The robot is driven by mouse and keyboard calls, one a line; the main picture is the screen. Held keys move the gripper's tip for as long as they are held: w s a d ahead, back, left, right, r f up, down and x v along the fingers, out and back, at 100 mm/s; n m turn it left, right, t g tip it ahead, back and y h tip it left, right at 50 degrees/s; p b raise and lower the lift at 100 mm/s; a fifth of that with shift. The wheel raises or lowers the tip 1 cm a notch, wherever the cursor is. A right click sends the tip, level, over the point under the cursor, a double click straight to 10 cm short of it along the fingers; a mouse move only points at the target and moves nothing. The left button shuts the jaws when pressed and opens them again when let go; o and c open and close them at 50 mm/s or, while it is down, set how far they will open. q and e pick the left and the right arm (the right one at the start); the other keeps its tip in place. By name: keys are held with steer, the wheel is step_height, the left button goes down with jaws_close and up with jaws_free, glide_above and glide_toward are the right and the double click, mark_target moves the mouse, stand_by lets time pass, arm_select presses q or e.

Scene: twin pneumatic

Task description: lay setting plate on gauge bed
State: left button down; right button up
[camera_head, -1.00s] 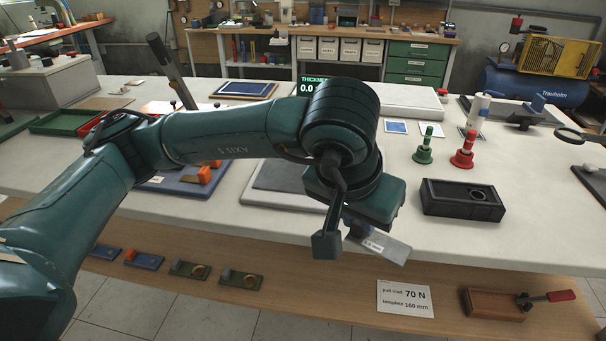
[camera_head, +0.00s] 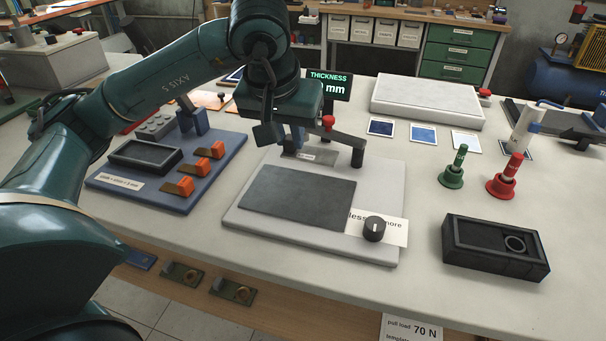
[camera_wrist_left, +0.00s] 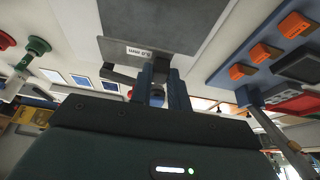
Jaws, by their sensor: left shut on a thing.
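The setting plate, a thin grey metal plate with a small white label (camera_head: 312,155), is at the back of the gauge bed (camera_head: 255,226), which is a pale base with a dark grey pad (camera_head: 305,198). My left gripper (camera_head: 297,138) is shut on the plate's far edge, partly hidden by my wrist. The plate lies low over the bed's rear, beside the gauge arm; I cannot tell if it touches. In the left wrist view the labelled plate (camera_wrist_left: 165,44) reaches out from the fingertips (camera_wrist_left: 160,70). My right gripper is not in view.
A gauge arm with a red knob (camera_head: 328,122) and a thickness display (camera_head: 336,85) stand behind the bed. A black dial (camera_head: 374,229) sits at its front right. A blue board with orange blocks (camera_head: 120,192) is left; a black box (camera_head: 494,262) and green and red handled pieces (camera_head: 453,170) are right.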

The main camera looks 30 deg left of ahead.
mark_target(287, 154)
arm_select(q)
steer(key=f, duration=0.4)
steer(key=shift+s, duration=0.2)
steer(key=shift+f+b, duration=0.3)
steer(key=shift+f, duration=1.85)
steer(key=c, duration=1.3)
jaws_free()
steer(key=shift+c, duration=0.2)
steer(key=shift+r, duration=0.1)
steer(key=shift+r, duration=0.25)
steer(key=p+v, duration=0.1)
steer(key=v, duration=1)
steer(key=shift+s+r, duration=0.25)
